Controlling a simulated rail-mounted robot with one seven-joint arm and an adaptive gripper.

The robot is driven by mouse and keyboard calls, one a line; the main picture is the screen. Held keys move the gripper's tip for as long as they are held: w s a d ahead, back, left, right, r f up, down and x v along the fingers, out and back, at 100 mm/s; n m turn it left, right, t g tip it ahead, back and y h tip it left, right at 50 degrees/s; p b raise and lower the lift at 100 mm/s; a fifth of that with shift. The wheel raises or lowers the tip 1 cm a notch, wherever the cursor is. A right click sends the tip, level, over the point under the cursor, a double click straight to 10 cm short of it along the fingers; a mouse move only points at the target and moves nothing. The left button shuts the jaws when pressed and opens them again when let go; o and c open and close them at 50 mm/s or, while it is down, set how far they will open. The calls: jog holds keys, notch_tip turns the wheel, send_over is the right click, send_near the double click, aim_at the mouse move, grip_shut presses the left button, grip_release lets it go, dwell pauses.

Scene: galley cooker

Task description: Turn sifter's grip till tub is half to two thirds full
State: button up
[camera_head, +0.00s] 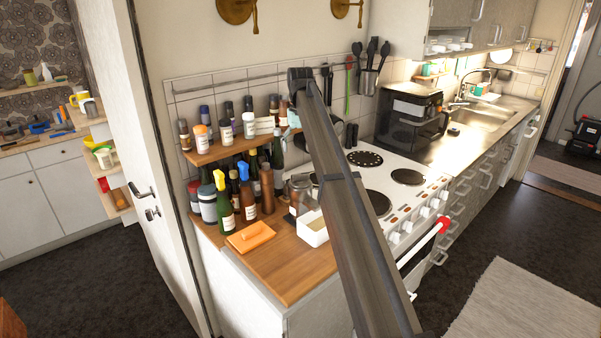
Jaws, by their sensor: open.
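A white open-topped rectangular tub (314,236) stands on the wooden counter left of the cooker. Something pale lies inside it, but its fill level is too small to tell. A clear jar-like vessel with brownish contents (298,192) stands just behind the tub; I cannot tell whether it is the sifter, and no turning grip can be made out. My dark arm crosses the picture from the bottom to the upper middle and covers part of the space right of the tub.
An orange butter-dish-like block (250,238) lies on the wooden counter (287,278) left of the tub. Several bottles crowd the counter's back, under a loaded shelf (215,150). The white cooker (408,208) with dark hotplates stands right. The counter's front is clear.

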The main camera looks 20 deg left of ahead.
aim_at(300, 174)
notch_tip(300, 174, down, 10)
jog(key=p, duration=0.2)
jog(key=shift+f+p, duration=0.1)
jog(key=shift+p, duration=0.25)
jog(key=shift+c, duration=0.4)
jog(key=c, duration=1.1)
